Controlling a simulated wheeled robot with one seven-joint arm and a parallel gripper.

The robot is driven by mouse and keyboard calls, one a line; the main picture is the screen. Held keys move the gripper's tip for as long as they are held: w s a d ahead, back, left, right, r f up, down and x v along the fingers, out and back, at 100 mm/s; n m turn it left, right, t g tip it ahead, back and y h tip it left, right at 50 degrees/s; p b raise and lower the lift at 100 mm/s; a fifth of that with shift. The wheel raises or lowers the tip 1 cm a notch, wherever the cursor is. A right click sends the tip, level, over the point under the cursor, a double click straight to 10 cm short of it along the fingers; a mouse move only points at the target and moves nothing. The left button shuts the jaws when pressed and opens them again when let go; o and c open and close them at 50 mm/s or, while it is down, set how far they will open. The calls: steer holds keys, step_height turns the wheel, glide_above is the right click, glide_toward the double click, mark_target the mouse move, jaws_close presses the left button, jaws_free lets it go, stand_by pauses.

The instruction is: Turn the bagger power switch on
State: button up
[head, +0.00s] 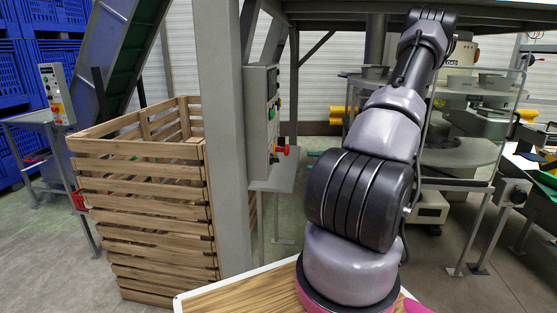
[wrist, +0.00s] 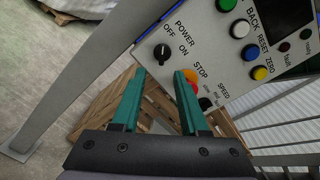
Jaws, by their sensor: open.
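The power switch (wrist: 162,51) is a small round black knob on a light grey control panel (wrist: 238,78) in the wrist view. It is labelled POWER, with OFF and ON beside it; its pale mark is too small to read surely. My gripper (wrist: 161,74) has two green fingers, spread apart and empty. In the picture, the knob lies just beyond the fingertips, between their lines, and looks clear of them. The right finger partly covers the orange-red stop button (wrist: 189,78). In the head view my arm reaches up and away, and my gripper is hidden.
The panel also has a blue button (wrist: 249,52), a yellow button (wrist: 260,73) and a speed knob. Wooden slats (wrist: 160,105) lie behind the fingers. In the head view, a grey post (head: 222,130) and wooden crate (head: 150,210) stand left of my arm.

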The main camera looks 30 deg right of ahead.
mark_target(275, 159)
steer(key=x, duration=1)
steer(key=shift+w, duration=0.5)
steer(key=shift+f, duration=0.1)
steer(key=shift+c, duration=0.3)
jaws_close()
